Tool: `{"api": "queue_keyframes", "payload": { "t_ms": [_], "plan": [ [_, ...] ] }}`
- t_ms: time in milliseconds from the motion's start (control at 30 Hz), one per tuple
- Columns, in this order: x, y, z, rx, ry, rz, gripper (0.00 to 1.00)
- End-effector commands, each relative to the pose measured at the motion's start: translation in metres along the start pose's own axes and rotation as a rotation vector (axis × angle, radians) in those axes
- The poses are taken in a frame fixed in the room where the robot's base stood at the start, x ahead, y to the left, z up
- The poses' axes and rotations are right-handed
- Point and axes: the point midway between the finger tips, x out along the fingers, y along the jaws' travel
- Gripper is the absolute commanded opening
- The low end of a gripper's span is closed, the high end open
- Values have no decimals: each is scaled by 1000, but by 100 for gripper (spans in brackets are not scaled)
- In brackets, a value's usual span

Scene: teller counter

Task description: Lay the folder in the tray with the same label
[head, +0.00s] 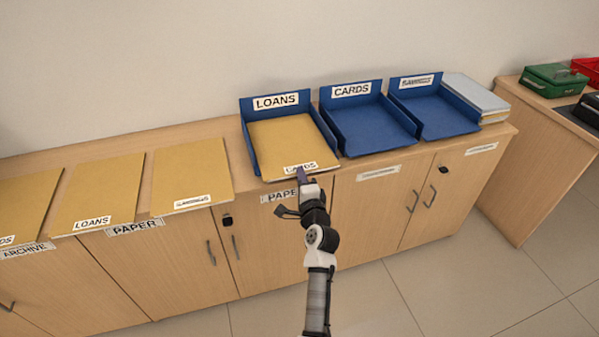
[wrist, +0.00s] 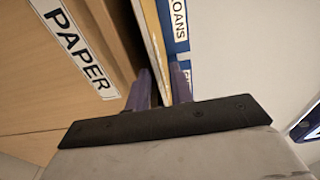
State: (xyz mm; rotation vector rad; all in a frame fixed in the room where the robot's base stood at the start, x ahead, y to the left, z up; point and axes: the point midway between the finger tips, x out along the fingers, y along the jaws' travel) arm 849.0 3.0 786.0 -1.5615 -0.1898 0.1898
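A yellow folder labelled CARDS (head: 285,139) lies flat in the blue tray labelled LOANS (head: 247,125), in the head view. My gripper (head: 304,176) is at this folder's front edge, beside its label and partly covering it. In the wrist view the folder's edge (wrist: 155,40) runs down between my two fingertips (wrist: 161,82). The fingers stand slightly apart; whether they press on the folder is not clear. The blue tray labelled CARDS (head: 384,127) stands empty just to the right. A third blue tray (head: 440,117), its label too small to read, is empty.
More yellow folders lie on the counter at left, one labelled LOANS (head: 98,192) and one unreadable (head: 190,178). A grey-covered stack (head: 475,92) is right of the trays. PAPER labels mark the cabinet front (head: 135,228). A green box (head: 553,80) stands on a separate counter at right.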

Motion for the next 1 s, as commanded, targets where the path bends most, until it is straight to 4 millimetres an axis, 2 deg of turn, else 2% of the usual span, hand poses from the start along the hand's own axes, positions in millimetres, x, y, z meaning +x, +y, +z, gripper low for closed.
{"api": "queue_keyframes", "payload": {
  "t_ms": [200, 533, 867, 1000],
  "plan": [
    [14, 0, 0, -2, 0, 0, 23],
    [16, 0, 0, -1, 0, 0, 23],
    [16, 0, 0, -1, 0, 0, 1],
    [16, 0, 0, -1, 0, 0, 0]
  ]
}}
